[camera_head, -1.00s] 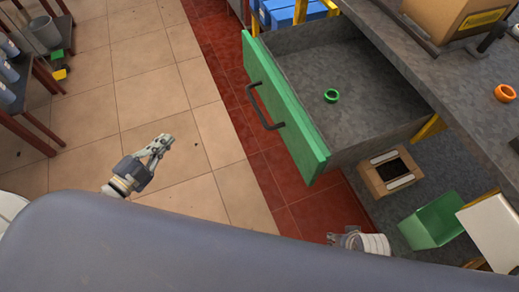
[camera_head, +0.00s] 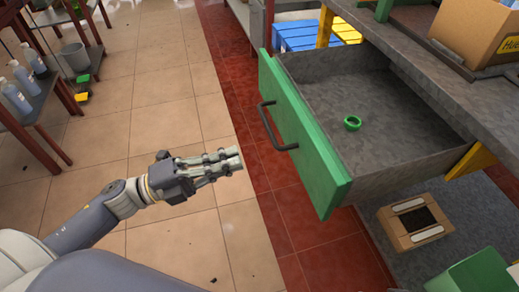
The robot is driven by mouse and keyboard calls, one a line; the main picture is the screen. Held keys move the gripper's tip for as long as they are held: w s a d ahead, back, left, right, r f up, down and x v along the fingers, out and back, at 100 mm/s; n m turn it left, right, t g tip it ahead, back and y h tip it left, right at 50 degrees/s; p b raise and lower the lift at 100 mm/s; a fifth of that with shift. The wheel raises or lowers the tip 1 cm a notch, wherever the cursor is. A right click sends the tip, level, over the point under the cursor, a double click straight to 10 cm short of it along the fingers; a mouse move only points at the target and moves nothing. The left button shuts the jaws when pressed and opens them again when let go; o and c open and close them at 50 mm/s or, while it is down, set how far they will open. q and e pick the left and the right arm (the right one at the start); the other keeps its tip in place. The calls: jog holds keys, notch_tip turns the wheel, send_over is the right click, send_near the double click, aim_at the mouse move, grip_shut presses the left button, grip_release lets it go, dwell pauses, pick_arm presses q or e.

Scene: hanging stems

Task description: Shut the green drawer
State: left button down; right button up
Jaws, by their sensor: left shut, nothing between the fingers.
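The green drawer (camera_head: 309,138) stands open from the grey bench, its green front facing left with a dark bar handle (camera_head: 275,128). A small green ring (camera_head: 352,123) lies on the drawer's grey floor. My left gripper (camera_head: 237,159) is shut and empty, left of the drawer front. It points right towards the handle and appears apart from it. My right gripper is out of view.
A cardboard box (camera_head: 471,35) sits on the bench top. Blue crates (camera_head: 297,37) stand behind. A shelf with bottles (camera_head: 28,79) is at far left. The tiled floor between is clear.

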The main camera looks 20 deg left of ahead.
pick_arm(q)
jog(key=x, duration=0.6)
jog(key=shift+w+d, duration=0.25)
jog(key=shift+d, duration=0.1)
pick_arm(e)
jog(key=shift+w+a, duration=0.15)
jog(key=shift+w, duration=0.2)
